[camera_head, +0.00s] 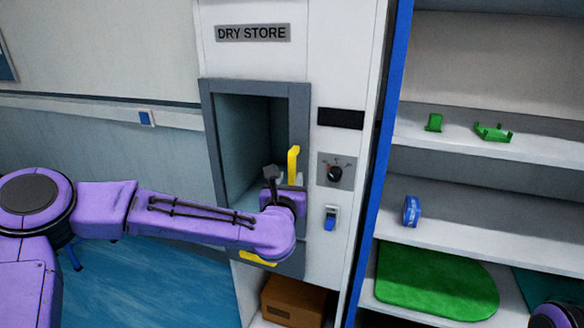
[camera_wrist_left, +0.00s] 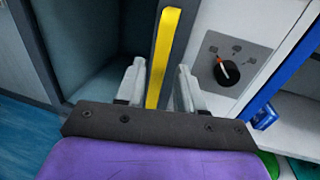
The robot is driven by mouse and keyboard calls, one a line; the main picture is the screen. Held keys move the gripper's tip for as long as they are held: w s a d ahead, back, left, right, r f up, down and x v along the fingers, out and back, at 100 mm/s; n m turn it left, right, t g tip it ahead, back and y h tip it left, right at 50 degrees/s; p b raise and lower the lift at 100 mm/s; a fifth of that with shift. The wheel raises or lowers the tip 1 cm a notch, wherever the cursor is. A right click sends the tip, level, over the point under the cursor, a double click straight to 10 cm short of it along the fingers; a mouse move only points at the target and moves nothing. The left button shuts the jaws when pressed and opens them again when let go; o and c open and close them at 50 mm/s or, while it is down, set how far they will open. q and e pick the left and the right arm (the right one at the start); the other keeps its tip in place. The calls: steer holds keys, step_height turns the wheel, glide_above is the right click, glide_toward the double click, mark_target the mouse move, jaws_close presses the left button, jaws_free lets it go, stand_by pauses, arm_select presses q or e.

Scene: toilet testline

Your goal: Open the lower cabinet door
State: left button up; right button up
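The white DRY STORE cabinet (camera_head: 340,215) has a grey-framed opening (camera_head: 210,130) with a dark, empty-looking inside. A vertical yellow handle (camera_head: 293,165) is at the right side of the frame, and it also shows in the left wrist view (camera_wrist_left: 165,50). A second yellow bar (camera_head: 258,258) lies low on the frame, partly behind my left arm. My left gripper (camera_wrist_left: 160,85) is open, its two pale fingers on either side of the vertical handle. Contact with it cannot be told. My right gripper is out of view.
A brown box (camera_head: 292,300) sits in the open space below the frame. A dial (camera_head: 335,173) and a blue switch (camera_head: 331,218) are right of it. Shelves (camera_head: 470,235) holding green and blue items stand right of a blue post (camera_head: 384,140).

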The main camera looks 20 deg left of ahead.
mark_target(291, 175)
arm_select(q)
steer(key=w, duration=0.3)
steer(key=w+p, duration=0.1)
steer(key=shift+w+a, duration=0.15)
steer(key=shift+a, duration=0.2)
jaws_close()
steer(key=shift+f, duration=0.1)
